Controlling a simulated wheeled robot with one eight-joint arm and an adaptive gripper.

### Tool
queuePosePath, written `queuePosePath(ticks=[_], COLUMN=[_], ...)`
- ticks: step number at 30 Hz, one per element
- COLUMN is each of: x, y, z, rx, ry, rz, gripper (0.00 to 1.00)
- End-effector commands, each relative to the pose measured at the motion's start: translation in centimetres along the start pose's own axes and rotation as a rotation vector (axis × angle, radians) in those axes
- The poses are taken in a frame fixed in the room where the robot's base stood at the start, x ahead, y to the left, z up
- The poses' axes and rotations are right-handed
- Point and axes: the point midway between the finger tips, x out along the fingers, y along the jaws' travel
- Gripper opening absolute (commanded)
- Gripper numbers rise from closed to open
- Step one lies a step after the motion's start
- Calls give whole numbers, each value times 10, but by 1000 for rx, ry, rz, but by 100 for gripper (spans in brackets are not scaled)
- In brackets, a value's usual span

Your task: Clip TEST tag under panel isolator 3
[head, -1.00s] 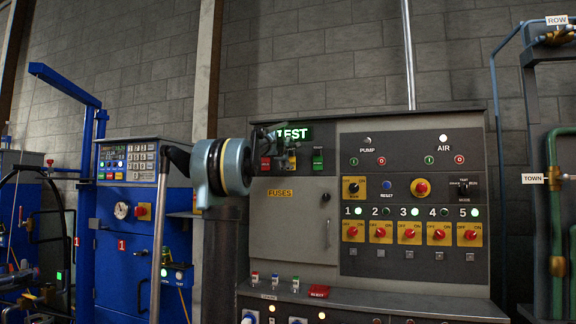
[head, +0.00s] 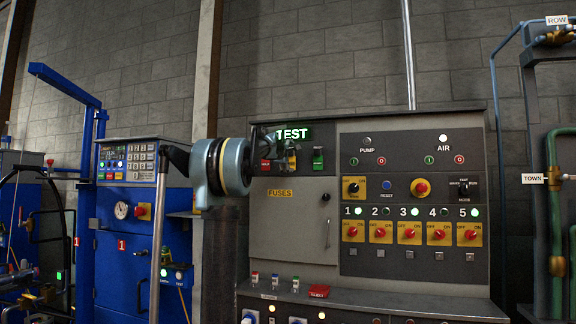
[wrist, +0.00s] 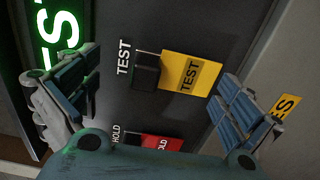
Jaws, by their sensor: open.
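The yellow TEST tag (wrist: 191,73) hangs at a black holder (wrist: 146,71) on the grey panel, beside the printed word TEST. It also shows in the head view (head: 291,160), partly behind my gripper. My gripper (wrist: 155,88) is open and empty, with one finger on each side of the tag and holder in the wrist view; neither visibly touches them. In the head view my gripper (head: 276,146) is in front of the tag row. Isolator 3 (head: 409,232) is a red knob on a yellow plate, under a lit lamp and above a small square fitting (head: 409,254).
A red HOLD tag (wrist: 161,143) hangs beside the TEST tag. A green tag (head: 318,160) is to its right in the head view. The lit TEST sign (head: 293,133) is just above. The fuses door (head: 285,225) has a protruding handle. A ledge (head: 370,303) runs below.

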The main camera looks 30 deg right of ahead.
Motion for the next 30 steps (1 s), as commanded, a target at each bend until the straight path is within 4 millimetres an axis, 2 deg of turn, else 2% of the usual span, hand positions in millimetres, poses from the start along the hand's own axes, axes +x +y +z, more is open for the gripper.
queuePosePath(ticks=[3,4,15,17,30], x=[0,0,0,0,-5], y=[0,0,0,0,0], z=[0,0,0,0,0], rx=[0,0,0,0,0], ry=[0,0,0,0,0], rz=[0,0,0,0,0], gripper=[100,95,12,0,0])
